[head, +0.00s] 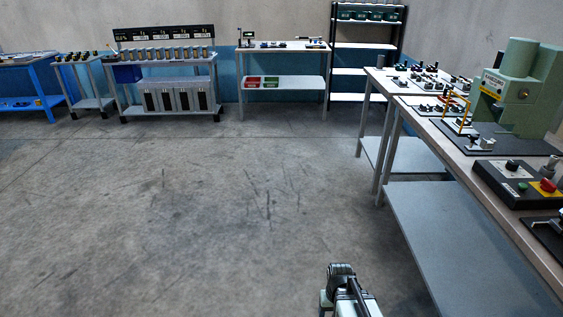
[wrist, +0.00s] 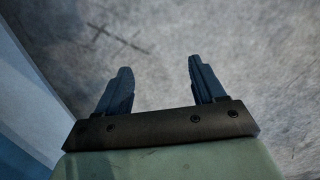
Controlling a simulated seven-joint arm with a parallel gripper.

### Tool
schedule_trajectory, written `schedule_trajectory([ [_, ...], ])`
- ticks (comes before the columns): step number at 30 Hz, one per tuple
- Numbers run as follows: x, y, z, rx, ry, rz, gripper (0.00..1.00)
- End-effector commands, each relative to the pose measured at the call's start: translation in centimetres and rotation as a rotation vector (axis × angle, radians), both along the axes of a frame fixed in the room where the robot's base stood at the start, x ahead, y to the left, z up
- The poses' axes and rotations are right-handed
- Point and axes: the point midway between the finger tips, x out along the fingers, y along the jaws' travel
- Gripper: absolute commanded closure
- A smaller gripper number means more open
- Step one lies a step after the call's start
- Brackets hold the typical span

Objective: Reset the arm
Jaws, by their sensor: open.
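My gripper (wrist: 158,85) shows in the wrist view with its two dark fingers spread apart. Nothing is between them, and bare grey floor lies beyond the fingertips. In the head view, part of my arm shows at the bottom edge, right of centre, over open floor and left of the long workbench (head: 462,156). The fingers cannot be made out in the head view.
The workbench on the right carries a green press (head: 510,90) and a control box (head: 520,183) with a red button; its lower shelf (head: 455,235) is near my arm. Benches and a black rack (head: 365,70) line the back wall. The middle floor (head: 200,200) is clear.

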Motion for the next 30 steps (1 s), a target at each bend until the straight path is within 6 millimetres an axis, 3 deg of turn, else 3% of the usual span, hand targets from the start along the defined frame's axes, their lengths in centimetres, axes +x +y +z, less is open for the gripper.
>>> schedule_trajectory([
  [15, -12.3, -0.1, -9.8, 0.0, 0.255, -0.003, 0.31],
  [24, -20.4, -0.1, -14.0, 0.0, 0.403, -0.004, 0.31],
  [30, -24.4, -0.1, -15.5, 0.001, 0.473, -0.005, 0.31],
])
